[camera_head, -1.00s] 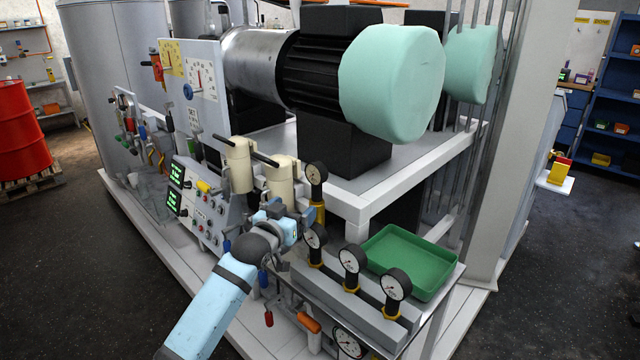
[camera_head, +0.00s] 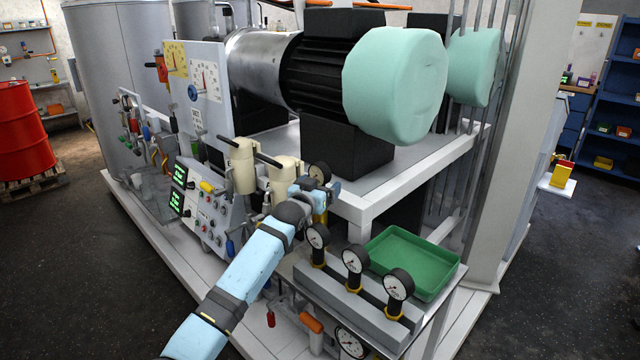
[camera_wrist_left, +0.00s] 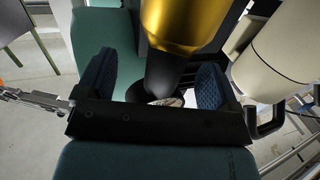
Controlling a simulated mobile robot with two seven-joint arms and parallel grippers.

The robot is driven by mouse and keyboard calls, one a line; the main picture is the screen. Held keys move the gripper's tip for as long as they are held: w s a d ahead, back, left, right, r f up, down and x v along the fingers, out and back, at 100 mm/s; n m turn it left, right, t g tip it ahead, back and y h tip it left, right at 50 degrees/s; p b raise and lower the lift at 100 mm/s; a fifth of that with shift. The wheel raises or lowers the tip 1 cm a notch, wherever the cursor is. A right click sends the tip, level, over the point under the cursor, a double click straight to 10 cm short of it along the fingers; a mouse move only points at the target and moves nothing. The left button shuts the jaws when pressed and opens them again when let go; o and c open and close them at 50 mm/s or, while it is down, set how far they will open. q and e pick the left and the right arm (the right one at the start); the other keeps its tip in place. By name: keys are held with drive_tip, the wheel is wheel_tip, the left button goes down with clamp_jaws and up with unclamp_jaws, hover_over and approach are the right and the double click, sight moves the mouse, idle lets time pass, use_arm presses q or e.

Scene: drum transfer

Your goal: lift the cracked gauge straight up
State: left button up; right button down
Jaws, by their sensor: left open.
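A small round gauge with a black rim (camera_head: 320,172) sits at the front edge of the skid, behind my left gripper (camera_head: 327,187), which partly covers it and its brass fitting. In the left wrist view, the gold fitting (camera_wrist_left: 185,22) and the dark gauge body (camera_wrist_left: 166,76) below it lie between the two blue ribbed finger pads of my left gripper (camera_wrist_left: 158,80). The fingers are open, with visible room beside the body. I cannot make out a crack. My right gripper is not in view.
Several similar gauges, one of them here (camera_head: 354,259), stand on a grey block (camera_head: 345,295) in front. A green tray (camera_head: 412,262) is to their right. Cream cylinders (camera_head: 283,178) stand close left of my gripper; one also shows in the left wrist view (camera_wrist_left: 285,55). A motor (camera_head: 335,75) is behind.

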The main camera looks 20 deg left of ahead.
use_arm(q)
drive_tip(key=c, duration=1.1)
drive_tip(key=shift+r, duration=0.1)
drive_tip(key=shift+c, duration=0.2)
